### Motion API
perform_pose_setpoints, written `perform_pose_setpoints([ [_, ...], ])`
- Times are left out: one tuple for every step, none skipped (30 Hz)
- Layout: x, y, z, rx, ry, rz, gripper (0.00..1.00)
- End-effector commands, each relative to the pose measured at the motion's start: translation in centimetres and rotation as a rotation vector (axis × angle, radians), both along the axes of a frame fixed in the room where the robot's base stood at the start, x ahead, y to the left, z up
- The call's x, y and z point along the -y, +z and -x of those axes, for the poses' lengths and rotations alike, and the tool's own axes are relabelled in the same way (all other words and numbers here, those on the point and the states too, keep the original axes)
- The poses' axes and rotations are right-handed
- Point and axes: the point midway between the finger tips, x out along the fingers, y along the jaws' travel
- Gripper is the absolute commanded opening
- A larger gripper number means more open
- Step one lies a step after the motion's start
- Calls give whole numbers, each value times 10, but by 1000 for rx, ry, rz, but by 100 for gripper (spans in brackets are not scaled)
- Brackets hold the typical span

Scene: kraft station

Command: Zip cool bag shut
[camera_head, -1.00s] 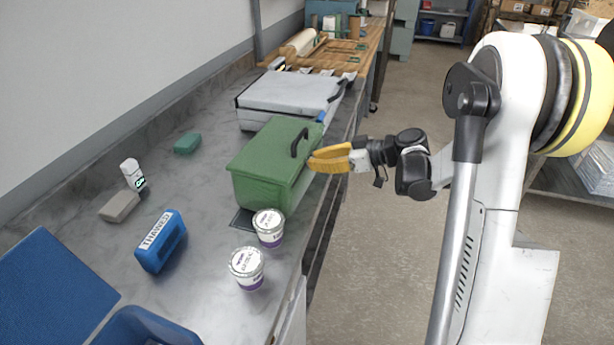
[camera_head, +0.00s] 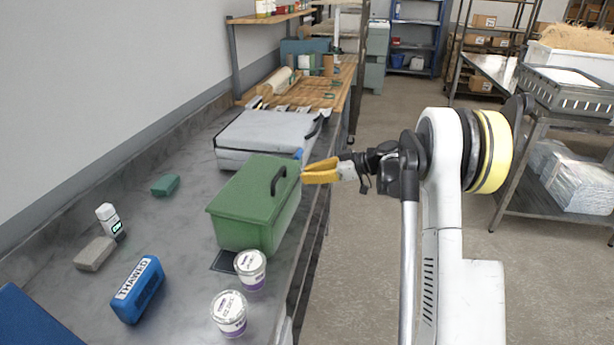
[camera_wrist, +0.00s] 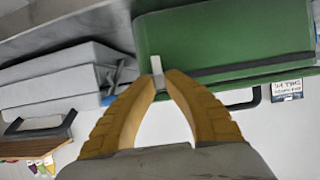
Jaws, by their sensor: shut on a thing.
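The cool bag appears to be the green box-shaped bag (camera_head: 240,205) with a dark handle on its top, standing near the counter's front edge. Its lid looks down. In the wrist view the green bag (camera_wrist: 225,35) fills the upper right, with a dark band (camera_wrist: 240,70) along its side that looks like the zip. My gripper (camera_head: 304,175) is at the bag's far right corner. In the wrist view, my yellow fingers (camera_wrist: 160,78) are shut on a small pale tab (camera_wrist: 157,68), apparently the zip pull, at the band's left end.
A grey padded case (camera_head: 262,135) lies close behind the bag. Two white-lidded tubs (camera_head: 250,268) stand at its near end. A blue "THAWED" block (camera_head: 138,290), a grey block (camera_head: 95,254), a white device (camera_head: 110,220) and a green block (camera_head: 166,185) lie left. The aisle floor (camera_head: 360,270) is clear.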

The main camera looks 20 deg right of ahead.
Motion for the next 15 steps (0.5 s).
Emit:
perform_pose_setpoints([
  [1, 0, 0, 0, -2, 1, 16],
  [1, 0, 0, 0, -2, 1, 26],
  [1, 0, 0, 0, -2, 1, 38],
  [1, 0, 0, 0, -2, 1, 38],
  [1, 0, 0, 0, -2, 1, 38],
  [1, 0, 0, 0, -2, 1, 38],
  [0, 0, 0, 0, -1, 1, 38],
  [0, 0, 0, 0, -1, 1, 38],
  [0, 0, 0, 0, -1, 0, 38],
  [0, 0, 0, 0, -1, 0, 38],
  [0, 0, 0, 0, -1, 0, 38],
  [1, 0, 0, 0, -1, 0, 38],
  [2, 0, 1, 0, -1, 0, 38],
  [3, 1, 2, 1, -2, 0, 38],
  [6, 2, 4, 0, -2, 0, 38],
])
